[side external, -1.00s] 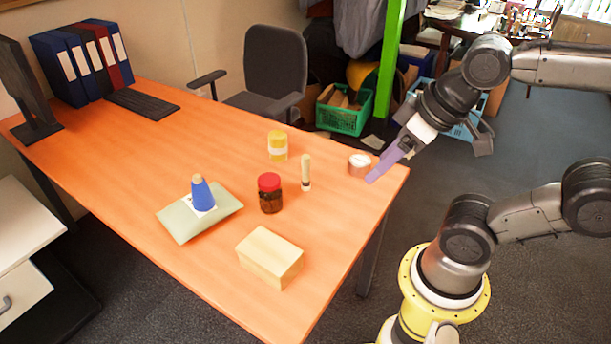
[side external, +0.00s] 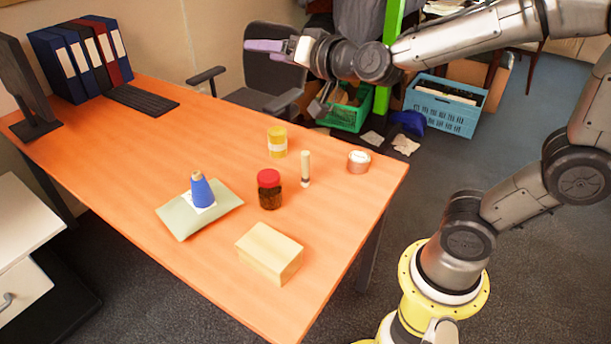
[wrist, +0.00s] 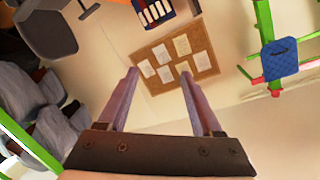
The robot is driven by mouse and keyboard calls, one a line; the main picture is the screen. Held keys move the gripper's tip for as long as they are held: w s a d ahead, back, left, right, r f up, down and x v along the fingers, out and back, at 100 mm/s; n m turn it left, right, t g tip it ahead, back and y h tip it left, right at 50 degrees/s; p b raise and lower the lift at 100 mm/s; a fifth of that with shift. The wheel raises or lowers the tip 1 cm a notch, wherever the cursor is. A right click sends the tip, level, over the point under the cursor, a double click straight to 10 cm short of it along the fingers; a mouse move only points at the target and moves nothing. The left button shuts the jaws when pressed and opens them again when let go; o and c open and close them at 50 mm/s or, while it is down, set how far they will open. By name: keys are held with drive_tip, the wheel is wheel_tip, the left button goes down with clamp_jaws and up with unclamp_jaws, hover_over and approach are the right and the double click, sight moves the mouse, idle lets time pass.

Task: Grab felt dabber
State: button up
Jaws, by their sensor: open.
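The felt dabber appears to be the slim upright stick (side external: 305,168) with a cream upper part and a darker band low down. It stands on the orange table (side external: 130,160), between the red-lidded brown jar (side external: 269,190) and the roll of tape (side external: 359,161). My gripper (side external: 265,50) is high above the far side of the table, well away from the dabber, with its purple fingers pointing left. In the wrist view my gripper (wrist: 160,75) is open, with nothing between its fingers. The dabber is not visible there.
A yellow jar (side external: 277,142) stands behind the dabber. A blue cone (side external: 201,190) with a tan top stands on a pale green pad (side external: 172,222). A wooden block (side external: 270,253) lies near the front. The table's right edge is close to the tape roll.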

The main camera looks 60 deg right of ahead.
drive_tip(key=w+d+f+m+h, duration=0.3)
drive_tip(key=w+f, duration=0.1)
drive_tip(key=f, duration=0.1)
drive_tip(key=n+g+h, duration=0.2)
drive_tip(key=g+h, duration=0.2)
drive_tip(key=h, duration=0.4)
approach(306, 159)
drive_tip(key=x, duration=1.1)
drive_tip(key=shift+d, duration=0.15)
clamp_jaws()
